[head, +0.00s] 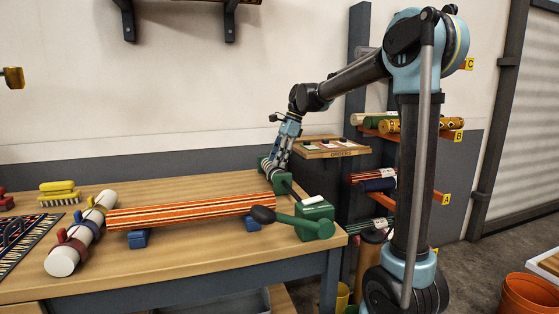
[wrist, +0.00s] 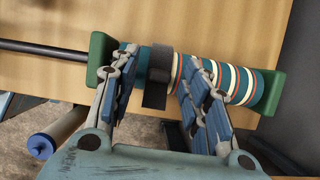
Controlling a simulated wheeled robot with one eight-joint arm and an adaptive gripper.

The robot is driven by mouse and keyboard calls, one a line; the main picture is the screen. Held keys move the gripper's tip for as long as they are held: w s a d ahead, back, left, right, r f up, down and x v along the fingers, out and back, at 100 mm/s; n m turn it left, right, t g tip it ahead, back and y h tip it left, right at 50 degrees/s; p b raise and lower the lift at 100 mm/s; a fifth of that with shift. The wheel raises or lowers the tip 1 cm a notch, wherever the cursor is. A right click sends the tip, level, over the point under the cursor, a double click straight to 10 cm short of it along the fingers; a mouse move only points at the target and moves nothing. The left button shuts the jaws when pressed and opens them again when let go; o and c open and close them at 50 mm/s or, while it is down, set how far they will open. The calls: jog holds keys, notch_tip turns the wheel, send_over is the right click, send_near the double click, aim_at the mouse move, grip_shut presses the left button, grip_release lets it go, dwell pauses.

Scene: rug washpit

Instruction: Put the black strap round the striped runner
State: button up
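The striped runner (head: 190,213) is a long roll with orange, red and cream stripes, lying across two blue blocks on the workbench. In the wrist view a black strap (wrist: 160,65) sits around a teal roll with cream and orange bands (wrist: 230,80), held between green end pieces. A flat black tail hangs from it. My gripper (wrist: 160,60) is open, with its fingers apart on either side of the black strap. In the head view my gripper (head: 272,170) is at the back right of the bench, beyond the runner's right end; the black strap cannot be made out there.
A white roll (head: 62,260) bearing yellow, blue and red straps lies left of the runner. A green box (head: 315,220) with a dark-knobbed lever stands by its right end. A brush (head: 58,192) lies at the back left. A rack of rolls (head: 388,122) stands behind.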

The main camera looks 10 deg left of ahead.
jog(key=shift+r, duration=0.1)
jog(key=v, duration=1.1)
jog(key=s+d+f+n+t, duration=0.1)
jog(key=s+d+f+n, duration=0.25)
jog(key=s+d, duration=0.5)
jog(key=s+d+f+n+t+h, duration=0.1)
jog(key=s+d+f+n, duration=0.4)
jog(key=s+d+f, duration=0.6)
jog(key=s+d+f+n+t+h, duration=0.2)
jog(key=s+d+f+n, duration=0.3)
jog(key=s+d+f, duration=0.6)
notch_tip(320, 180, down, 6)
jog(key=shift+s+r+h, duration=0.2)
jog(key=shift+s+h, duration=0.2)
jog(key=shift+h, duration=0.1)
jog(key=shift+d, duration=0.1)
